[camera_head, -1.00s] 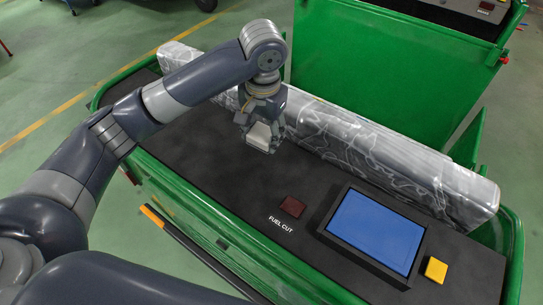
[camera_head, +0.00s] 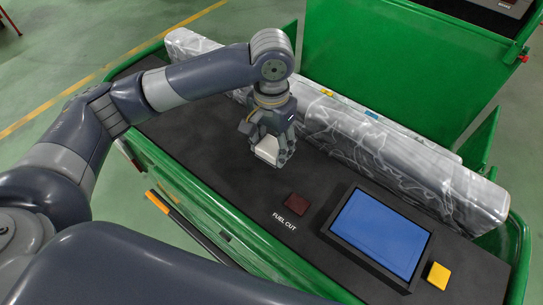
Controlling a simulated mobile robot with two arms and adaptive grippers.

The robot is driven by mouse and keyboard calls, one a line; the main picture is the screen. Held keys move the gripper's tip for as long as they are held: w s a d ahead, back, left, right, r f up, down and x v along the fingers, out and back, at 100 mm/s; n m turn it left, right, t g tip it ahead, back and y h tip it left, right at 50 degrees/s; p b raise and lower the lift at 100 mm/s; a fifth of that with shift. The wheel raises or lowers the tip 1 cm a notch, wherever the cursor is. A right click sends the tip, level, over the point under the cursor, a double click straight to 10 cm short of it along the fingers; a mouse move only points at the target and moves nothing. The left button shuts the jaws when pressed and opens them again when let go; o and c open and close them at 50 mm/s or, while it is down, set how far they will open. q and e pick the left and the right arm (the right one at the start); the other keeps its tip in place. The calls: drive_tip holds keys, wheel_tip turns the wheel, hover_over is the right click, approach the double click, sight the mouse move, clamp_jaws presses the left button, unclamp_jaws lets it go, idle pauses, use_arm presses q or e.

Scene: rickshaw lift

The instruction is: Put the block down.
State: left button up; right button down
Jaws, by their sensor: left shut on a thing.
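The block (camera_head: 267,149) is small and whitish, held between the fingers of my left gripper (camera_head: 272,155). My left arm comes in from the left and the gripper points down over the black top of the green cart (camera_head: 200,150). The block is at or just above the black surface; I cannot tell whether it touches. My gripper hides part of the block. My right gripper is not in view.
A long plastic-wrapped roll (camera_head: 380,145) lies along the back of the cart top. A dark red FUEL CUT button (camera_head: 297,204), a blue screen (camera_head: 381,232) and a yellow block (camera_head: 438,276) are at the right. Black surface left of the button is clear.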

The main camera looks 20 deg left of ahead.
sight(272, 156)
use_arm(q)
drive_tip(key=shift+f, duration=0.4)
wheel_tip(272, 156, down, 3)
drive_tip(key=shift+r+p, duration=0.1)
drive_tip(key=shift+p, duration=1.05)
drive_tip(key=shift+f, duration=0.7)
drive_tip(key=o, duration=0.9)
drive_tip(key=shift+o, duration=0.2)
